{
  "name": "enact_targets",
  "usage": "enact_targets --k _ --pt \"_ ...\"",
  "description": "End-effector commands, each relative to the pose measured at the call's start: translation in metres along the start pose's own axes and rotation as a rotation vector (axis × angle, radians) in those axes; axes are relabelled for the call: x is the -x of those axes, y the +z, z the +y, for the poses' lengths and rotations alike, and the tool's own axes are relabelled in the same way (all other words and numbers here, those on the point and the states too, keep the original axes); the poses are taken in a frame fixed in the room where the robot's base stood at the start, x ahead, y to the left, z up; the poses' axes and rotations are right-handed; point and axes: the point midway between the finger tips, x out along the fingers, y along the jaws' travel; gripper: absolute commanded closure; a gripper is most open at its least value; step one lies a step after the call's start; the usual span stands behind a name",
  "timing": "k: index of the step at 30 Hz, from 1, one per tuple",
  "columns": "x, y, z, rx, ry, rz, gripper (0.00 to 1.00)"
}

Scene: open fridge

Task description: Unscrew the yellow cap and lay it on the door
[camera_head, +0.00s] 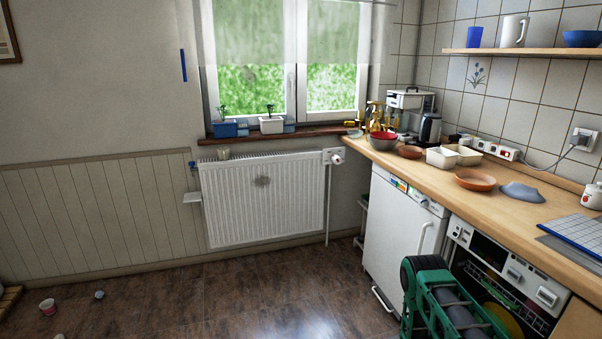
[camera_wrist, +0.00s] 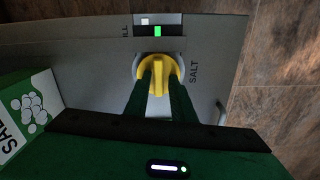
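In the wrist view the round yellow cap (camera_wrist: 158,62) sits in the grey door (camera_wrist: 95,62) beside the word SALT. It has a raised grip bar across its middle. My gripper (camera_wrist: 160,78) reaches down to the cap, with its two dark green fingers on either side of the grip bar. The fingers are apart, and a narrow gap seems to show beside the bar. The fingers hide the near edge of the cap. In the head view my green arm covers part of the dishwasher (camera_head: 500,262), and neither the cap nor the fingertips show.
A green and white box (camera_wrist: 25,115) with salt lettering is at the left of the wrist view. A small panel with a green light (camera_wrist: 157,31) lies beyond the cap. Brown floor (camera_wrist: 275,70) shows at the right. The worktop (camera_head: 455,180) runs above the dishwasher.

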Motion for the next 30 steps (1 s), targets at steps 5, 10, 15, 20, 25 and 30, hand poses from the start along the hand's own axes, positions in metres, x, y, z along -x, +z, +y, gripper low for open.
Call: enact_targets --k 5,10,15,20,25,30 --pt "-0.0045 0.0079 0.008 0.004 0.018 -0.011 0.99" --pt "-0.0039 0.0086 0.0062 0.029 0.018 -0.009 0.66" --pt "-0.0034 0.0091 0.0071 0.027 0.017 -0.008 0.65" --pt "-0.0029 0.011 0.0088 0.027 0.018 -0.008 0.65" --pt "-0.0023 0.0128 0.0105 0.028 0.02 -0.008 0.65" --pt "-0.0018 0.0137 0.0113 0.028 0.021 -0.009 0.88"
